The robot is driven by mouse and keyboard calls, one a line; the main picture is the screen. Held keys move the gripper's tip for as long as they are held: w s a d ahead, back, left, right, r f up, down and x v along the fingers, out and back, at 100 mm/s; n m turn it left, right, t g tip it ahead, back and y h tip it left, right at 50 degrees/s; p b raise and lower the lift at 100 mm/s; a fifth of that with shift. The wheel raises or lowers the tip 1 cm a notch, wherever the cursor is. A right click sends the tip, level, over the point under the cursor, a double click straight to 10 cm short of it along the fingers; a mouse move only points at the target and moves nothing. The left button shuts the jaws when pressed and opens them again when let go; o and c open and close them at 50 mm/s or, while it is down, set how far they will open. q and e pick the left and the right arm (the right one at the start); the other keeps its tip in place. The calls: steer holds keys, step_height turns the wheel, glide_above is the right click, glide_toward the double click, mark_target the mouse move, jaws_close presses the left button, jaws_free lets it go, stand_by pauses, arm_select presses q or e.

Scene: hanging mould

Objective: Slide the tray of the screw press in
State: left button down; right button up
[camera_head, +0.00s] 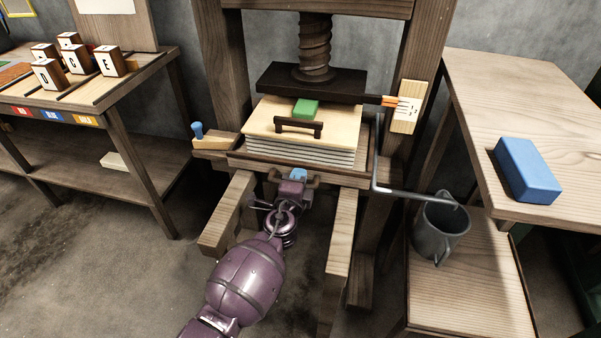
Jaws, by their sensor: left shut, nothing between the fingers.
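The screw press has a wooden frame (424,40), a large wooden screw (315,48) and a dark pressing plate (270,80). Its tray (240,158) sits under the plate and carries a stack of pale sheets (300,154) topped by a light board (262,122) with a dark handle and a green block. My left gripper (296,176) is shut at the tray's front edge, by the tray's front handle (314,181). I cannot tell whether it touches the handle. Two wooden rails (342,235) stick out towards me below the tray. My right gripper is out of view.
A bent metal bar (410,191) juts from the press's right side above a grey mug (438,228) on a low shelf. A blue block (526,170) lies on the right table (500,90). Lettered cubes (48,75) stand on the left bench. A small wooden ledge (212,143) holds a blue knob.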

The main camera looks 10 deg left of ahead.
arm_select(q)
steer(key=shift+w, duration=0.85)
